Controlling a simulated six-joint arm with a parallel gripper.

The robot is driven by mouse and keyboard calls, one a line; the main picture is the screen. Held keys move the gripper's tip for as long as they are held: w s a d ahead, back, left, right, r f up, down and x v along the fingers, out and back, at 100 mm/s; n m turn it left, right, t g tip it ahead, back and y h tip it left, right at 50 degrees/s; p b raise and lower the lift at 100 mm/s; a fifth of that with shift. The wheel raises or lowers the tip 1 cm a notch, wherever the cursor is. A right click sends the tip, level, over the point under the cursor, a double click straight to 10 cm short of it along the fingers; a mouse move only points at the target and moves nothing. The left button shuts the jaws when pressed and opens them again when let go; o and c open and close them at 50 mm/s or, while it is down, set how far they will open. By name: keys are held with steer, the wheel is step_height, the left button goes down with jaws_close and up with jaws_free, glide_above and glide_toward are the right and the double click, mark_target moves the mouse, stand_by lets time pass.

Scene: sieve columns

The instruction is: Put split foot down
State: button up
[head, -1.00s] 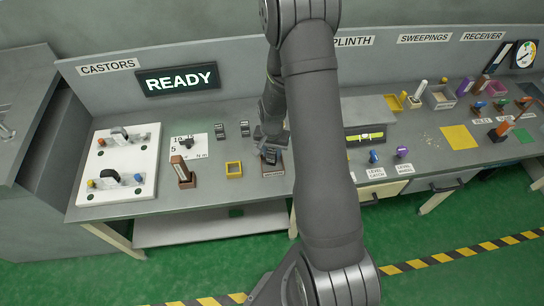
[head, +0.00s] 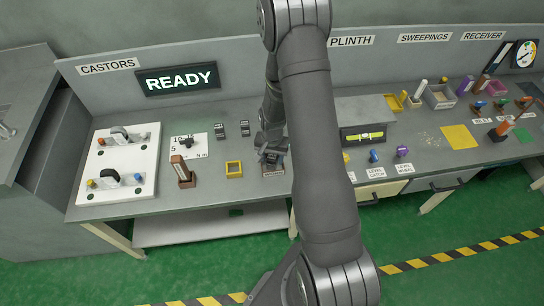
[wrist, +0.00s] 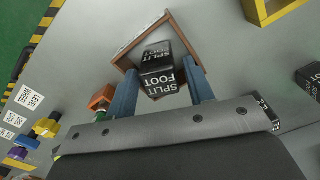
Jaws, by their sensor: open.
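The split foot (wrist: 160,78) is a black block with white "SPLIT FOOT" lettering. In the wrist view it sits at the brown-edged tray (wrist: 126,42), between the blue fingers of my gripper (wrist: 160,80). The fingers are apart, with a gap visible on the block's right; contact on the left is unclear. In the head view my gripper (head: 272,151) is low over the tray (head: 274,173) at the bench front, and the block is mostly hidden there.
Further left are a brown upright holder (head: 184,174) and a white castor board (head: 118,188). Two more black blocks (head: 231,130) lie behind. A blue knob (head: 374,156) is on the right.

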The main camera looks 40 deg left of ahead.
mark_target(272, 157)
step_height(272, 157, up, 12)
steer(key=shift+r, duration=0.2)
stand_by(0.4)
steer(key=shift+f, duration=0.1)
step_height(272, 157, down, 12)
steer(key=shift+r, duration=1)
